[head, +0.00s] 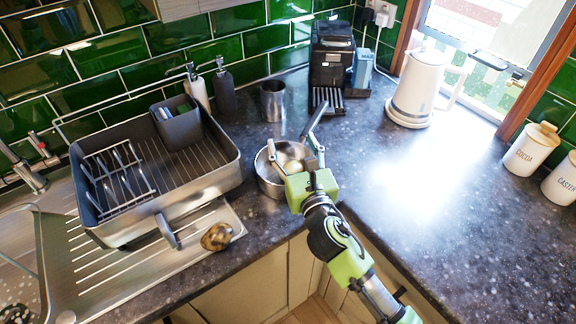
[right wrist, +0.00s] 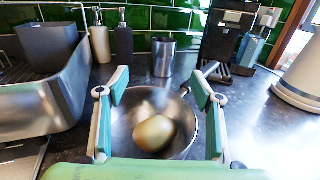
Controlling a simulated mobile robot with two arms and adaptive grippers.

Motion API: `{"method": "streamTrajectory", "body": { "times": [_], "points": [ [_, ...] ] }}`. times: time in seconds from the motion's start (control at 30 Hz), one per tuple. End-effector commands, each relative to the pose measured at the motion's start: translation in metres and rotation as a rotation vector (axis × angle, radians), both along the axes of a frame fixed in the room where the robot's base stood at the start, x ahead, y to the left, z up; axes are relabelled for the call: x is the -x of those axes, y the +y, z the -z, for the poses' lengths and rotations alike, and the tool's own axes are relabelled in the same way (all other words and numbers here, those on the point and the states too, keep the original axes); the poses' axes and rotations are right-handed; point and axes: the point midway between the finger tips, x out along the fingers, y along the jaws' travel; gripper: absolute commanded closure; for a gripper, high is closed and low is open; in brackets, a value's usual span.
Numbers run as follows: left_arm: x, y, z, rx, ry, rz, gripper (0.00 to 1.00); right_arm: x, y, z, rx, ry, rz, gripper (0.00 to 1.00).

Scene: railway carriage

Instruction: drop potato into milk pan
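The milk pan (head: 264,178) is a round steel pan on the dark worktop, right of the dish rack; its handle (head: 313,118) points up and back. The pale brown potato (right wrist: 155,133) lies inside the pan (right wrist: 183,146) in the right wrist view. In the head view the potato (head: 293,166) shows partly behind my gripper. My right gripper (head: 296,150) is over the pan's near right side. Its fingers (right wrist: 160,76) are spread wide on either side of the pan, apart from the potato, with nothing held. My left gripper is not in view.
A grey dish rack (head: 215,165) stands left on the steel drainer. A steel cup (head: 273,101), a coffee machine (head: 331,60) and a white kettle (head: 418,85) stand behind.

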Motion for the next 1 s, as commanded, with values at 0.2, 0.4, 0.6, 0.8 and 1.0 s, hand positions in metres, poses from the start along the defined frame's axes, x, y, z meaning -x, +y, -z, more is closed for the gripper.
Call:
{"method": "streamTrajectory", "body": {
  "times": [0.2, 0.4, 0.6, 0.8, 1.0],
  "points": [
    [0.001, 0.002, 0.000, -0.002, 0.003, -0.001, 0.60, 0.000, 0.000, 0.001, 0.001, 0.002, 0.000, 0.40],
    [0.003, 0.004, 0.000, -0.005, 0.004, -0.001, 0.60, 0.011, -0.003, 0.002, 0.001, 0.003, 0.000, 0.40],
    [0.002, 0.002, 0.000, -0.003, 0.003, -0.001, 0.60, 0.049, -0.014, 0.003, 0.001, 0.005, -0.001, 0.40],
    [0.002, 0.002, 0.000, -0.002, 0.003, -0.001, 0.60, 0.089, -0.025, 0.002, 0.000, 0.003, -0.001, 0.40],
    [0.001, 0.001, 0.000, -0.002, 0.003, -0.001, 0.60, 0.111, -0.032, 0.001, 0.002, 0.002, 0.000, 0.40]
  ]
}}
